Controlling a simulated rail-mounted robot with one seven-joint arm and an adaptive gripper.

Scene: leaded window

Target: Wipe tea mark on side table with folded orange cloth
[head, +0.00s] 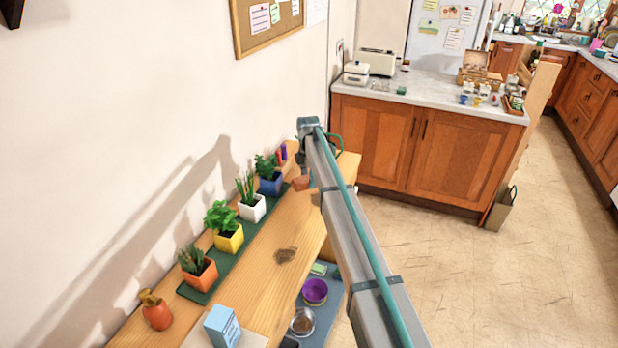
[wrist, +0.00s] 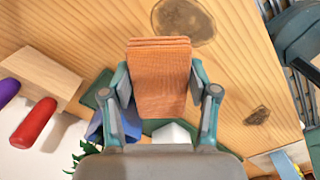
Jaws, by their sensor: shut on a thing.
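The folded orange cloth (wrist: 160,75) is held between the two fingers of my gripper (wrist: 160,90), which is shut on it. In the wrist view its folded layers show at the far end. A large brown mark with a darker rim (wrist: 183,18) lies on the wooden side table (wrist: 235,70), just beyond the cloth; its top is cut off. A smaller dark mark (wrist: 257,115) lies to the right. I cannot tell if the cloth touches the wood. In the head view my arm hides most of the gripper; a small orange patch beside it is probably the cloth (head: 302,183).
Several potted plants stand on a green strip (head: 205,287) along the wall side of the table. A wooden block (wrist: 42,76) with red and purple sticks is left of the gripper. A light-blue box (head: 222,327) stands near. A purple bowl (head: 315,291) sits lower right.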

